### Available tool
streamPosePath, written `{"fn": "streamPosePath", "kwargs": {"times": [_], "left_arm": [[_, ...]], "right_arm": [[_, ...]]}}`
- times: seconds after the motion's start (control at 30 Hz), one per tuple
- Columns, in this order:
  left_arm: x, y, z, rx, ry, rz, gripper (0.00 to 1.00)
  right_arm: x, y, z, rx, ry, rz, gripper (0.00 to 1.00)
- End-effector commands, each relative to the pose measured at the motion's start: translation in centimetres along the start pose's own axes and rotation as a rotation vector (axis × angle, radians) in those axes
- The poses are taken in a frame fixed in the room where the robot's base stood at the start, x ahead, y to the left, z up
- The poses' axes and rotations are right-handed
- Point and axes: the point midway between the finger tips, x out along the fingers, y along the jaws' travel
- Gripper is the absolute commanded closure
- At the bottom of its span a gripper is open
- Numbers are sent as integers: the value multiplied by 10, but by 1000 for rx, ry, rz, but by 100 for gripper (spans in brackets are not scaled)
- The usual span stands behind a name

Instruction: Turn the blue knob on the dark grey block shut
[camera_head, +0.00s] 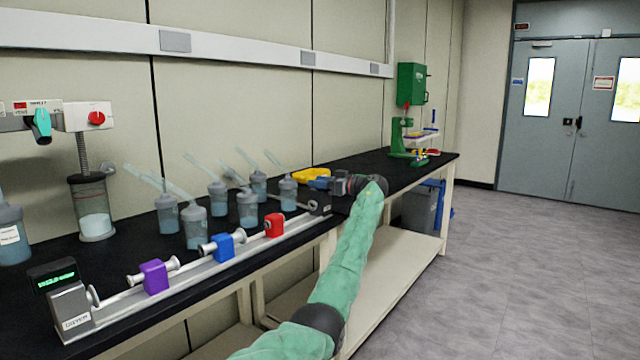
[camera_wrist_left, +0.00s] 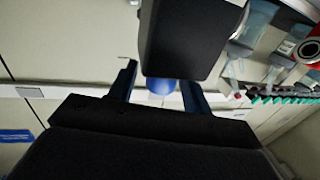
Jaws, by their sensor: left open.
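The dark grey block (camera_head: 319,206) sits at the far end of the metal rail on the bench. In the left wrist view the block (camera_wrist_left: 190,40) is large and close, at the top centre. The round blue knob (camera_wrist_left: 160,87) shows just below it, between my left gripper's two spread fingers. My left gripper (camera_head: 322,184) is open, just above and behind the block in the head view. There I cannot make out the knob from the gripper's bluish parts. I cannot tell whether the fingers touch the knob. My right gripper is not in view.
Along the rail are a purple valve block (camera_head: 154,277), a blue valve block (camera_head: 223,247) and a red valve block (camera_head: 274,225). Several flasks (camera_head: 195,228) stand behind the rail. A yellow tray (camera_head: 312,174) lies behind my gripper. The floor to the right is clear.

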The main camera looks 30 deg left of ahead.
Motion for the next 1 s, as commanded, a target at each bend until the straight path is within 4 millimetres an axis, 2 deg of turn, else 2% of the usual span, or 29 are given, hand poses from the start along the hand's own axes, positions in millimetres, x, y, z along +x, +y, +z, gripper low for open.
{"fn": "streamPosePath", "kwargs": {"times": [0.27, 0.7, 1.0], "left_arm": [[-13, 0, 0, 0, 0, 1, 51], [-73, 1, 0, 0, 0, 1, 51], [-78, 1, 1, 0, 0, 0, 51]], "right_arm": [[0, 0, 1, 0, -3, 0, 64], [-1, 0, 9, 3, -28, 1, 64], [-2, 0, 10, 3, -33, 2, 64]]}}
